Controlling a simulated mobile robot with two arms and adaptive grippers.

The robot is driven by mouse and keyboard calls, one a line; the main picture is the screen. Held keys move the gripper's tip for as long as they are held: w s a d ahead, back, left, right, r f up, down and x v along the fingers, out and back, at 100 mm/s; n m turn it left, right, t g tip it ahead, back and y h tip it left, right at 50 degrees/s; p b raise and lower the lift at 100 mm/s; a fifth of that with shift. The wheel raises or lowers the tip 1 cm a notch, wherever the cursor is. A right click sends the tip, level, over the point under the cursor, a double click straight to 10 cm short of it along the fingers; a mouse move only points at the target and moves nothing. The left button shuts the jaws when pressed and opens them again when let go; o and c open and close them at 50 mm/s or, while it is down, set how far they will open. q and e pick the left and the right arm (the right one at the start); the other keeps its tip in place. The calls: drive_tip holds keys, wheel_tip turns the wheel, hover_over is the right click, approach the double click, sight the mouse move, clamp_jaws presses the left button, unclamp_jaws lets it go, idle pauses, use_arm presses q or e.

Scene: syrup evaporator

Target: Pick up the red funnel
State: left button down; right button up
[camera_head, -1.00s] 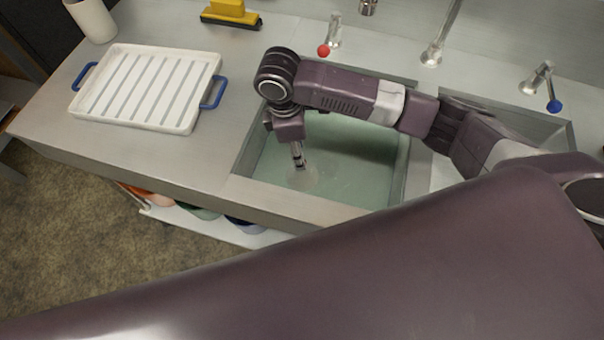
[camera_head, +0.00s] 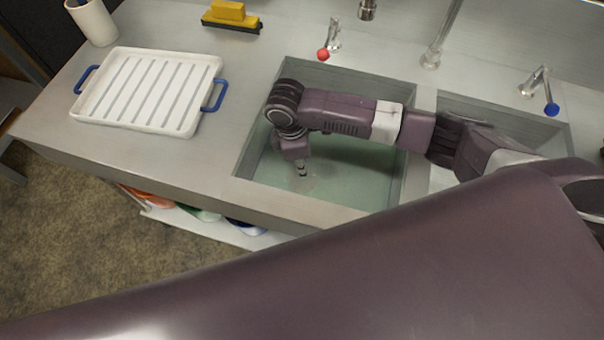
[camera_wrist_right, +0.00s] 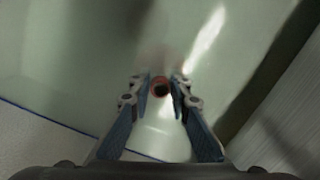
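In the right wrist view, a small red ring with a dark opening, the red funnel's narrow end (camera_wrist_right: 160,87), shows between my fingertips. The rest of the funnel is blurred under cloudy water, and I cannot make it out in the head view. My right gripper (camera_head: 302,172) points down into the left sink basin (camera_head: 345,180), its fingertips at or under the water. In the wrist view the right gripper (camera_wrist_right: 163,84) is open, with its fingers on either side of the red ring and no clear contact. My left gripper is not in view.
A white ribbed tray (camera_head: 108,120) with blue handles lies on the counter left of the basin. A yellow brush (camera_head: 230,14) and a white cup (camera_head: 93,24) stand behind. Red-knobbed (camera_head: 331,42) and blue-knobbed (camera_head: 540,85) taps stand behind the basins. Basin walls surround the gripper.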

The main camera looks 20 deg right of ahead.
clamp_jaws()
drive_tip(key=shift+r, duration=0.6)
wheel_tip(320, 180, up, 19)
drive_tip(key=shift+p, duration=0.45)
wheel_tip(320, 180, up, 8)
drive_tip(key=p, duration=1)
